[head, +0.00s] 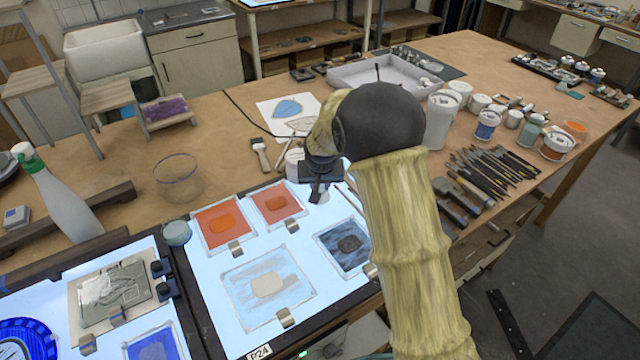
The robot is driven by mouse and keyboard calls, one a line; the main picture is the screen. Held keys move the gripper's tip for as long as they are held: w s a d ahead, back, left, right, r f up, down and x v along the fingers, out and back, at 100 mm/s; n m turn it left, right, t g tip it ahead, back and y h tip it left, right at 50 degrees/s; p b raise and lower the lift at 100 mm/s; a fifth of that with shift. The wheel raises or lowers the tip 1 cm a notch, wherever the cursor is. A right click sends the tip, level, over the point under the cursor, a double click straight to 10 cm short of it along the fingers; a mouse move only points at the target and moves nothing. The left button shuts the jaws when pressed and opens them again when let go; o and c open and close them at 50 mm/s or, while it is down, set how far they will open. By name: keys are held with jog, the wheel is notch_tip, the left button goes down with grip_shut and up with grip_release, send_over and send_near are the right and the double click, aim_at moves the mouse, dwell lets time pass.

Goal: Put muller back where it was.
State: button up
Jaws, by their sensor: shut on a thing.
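My gripper (319,192) points down over the upper right part of the lit panel (205,290). It is shut on a small pale thing, which I take to be the muller (321,198). Only a little of it shows below the dark fingers, and the rest is hidden. I cannot tell whether it touches the surface below. A white jar (294,165) stands just left of the gripper. My arm covers the area to the right.
Two red panes (222,224), a pale pane (262,291) and a dark blue pane (349,246) lie on the panel. Paint jars (487,124) and several tools (490,165) fill the right.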

jog(key=shift+f, duration=0.2)
dwell(0.3)
jog(key=o, duration=1)
jog(key=shift+c, duration=0.2)
jog(key=shift+r, duration=0.1)
jog(key=b+v, duration=0.2)
jog(key=v, duration=1.5)
jog(key=shift+b, duration=0.3)
jog(key=shift+r, duration=0.15)
jog(key=s+d+f+g, duration=0.1)
jog(key=s+d+f, duration=0.5)
jog(key=s+d, duration=0.2)
jog(key=s+d+f+m+g, duration=0.1)
jog(key=s+d+f, duration=0.4)
jog(key=s+d, duration=0.4)
jog(key=s, duration=0.4)
jog(key=shift+f, duration=0.4)
